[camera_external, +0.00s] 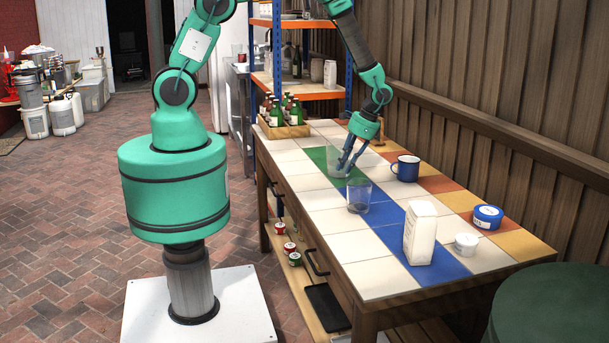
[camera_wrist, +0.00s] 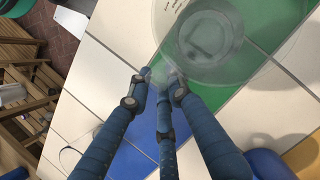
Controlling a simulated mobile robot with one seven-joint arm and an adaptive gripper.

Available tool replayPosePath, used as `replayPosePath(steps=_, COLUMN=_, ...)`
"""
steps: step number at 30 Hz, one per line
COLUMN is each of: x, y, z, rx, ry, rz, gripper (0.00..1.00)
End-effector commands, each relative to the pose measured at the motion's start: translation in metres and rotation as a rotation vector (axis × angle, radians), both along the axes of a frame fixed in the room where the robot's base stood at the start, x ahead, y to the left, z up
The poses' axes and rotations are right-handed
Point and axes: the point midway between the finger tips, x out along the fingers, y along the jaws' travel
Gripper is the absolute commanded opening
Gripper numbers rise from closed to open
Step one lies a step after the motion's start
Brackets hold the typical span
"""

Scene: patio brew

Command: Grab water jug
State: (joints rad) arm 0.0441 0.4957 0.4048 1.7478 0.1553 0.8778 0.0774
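A clear jug with printed markings, which looks like the water jug, stands on the table (camera_external: 376,277) in the outside view (camera_external: 333,157). It shows from above in the wrist view (camera_wrist: 205,40). Its contents are hard to make out. My gripper (camera_external: 346,168) points down at the jug, partly in front of it. In the wrist view my gripper's blue fingers (camera_wrist: 163,82) are apart, with the tips at the jug's near edge. Nothing is clearly held between them. I cannot tell whether a finger touches the jug.
A white carton (camera_external: 420,233), white cup (camera_external: 466,244) and blue tin (camera_external: 488,216) are nearer. A bottle crate (camera_external: 283,131) stands behind.

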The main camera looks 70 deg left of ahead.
Motion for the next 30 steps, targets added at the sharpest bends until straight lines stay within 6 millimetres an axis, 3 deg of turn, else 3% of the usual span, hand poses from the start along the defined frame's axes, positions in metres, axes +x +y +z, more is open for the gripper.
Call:
replayPosePath(steps=6, x=-0.0052, y=0.0022, z=-0.0141, rx=0.000, ry=0.000, rz=0.000, gripper=0.19)
replayPosePath(steps=22, x=-0.0051, y=0.0023, z=-0.0141, rx=0.000, ry=-0.001, rz=0.000, gripper=0.19)
replayPosePath(steps=26, x=-0.0051, y=0.0023, z=-0.0140, rx=0.000, ry=-0.001, rz=0.000, gripper=0.00)
replayPosePath(steps=30, x=-0.0051, y=0.0023, z=-0.0140, rx=0.000, ry=-0.001, rz=0.000, gripper=0.00)
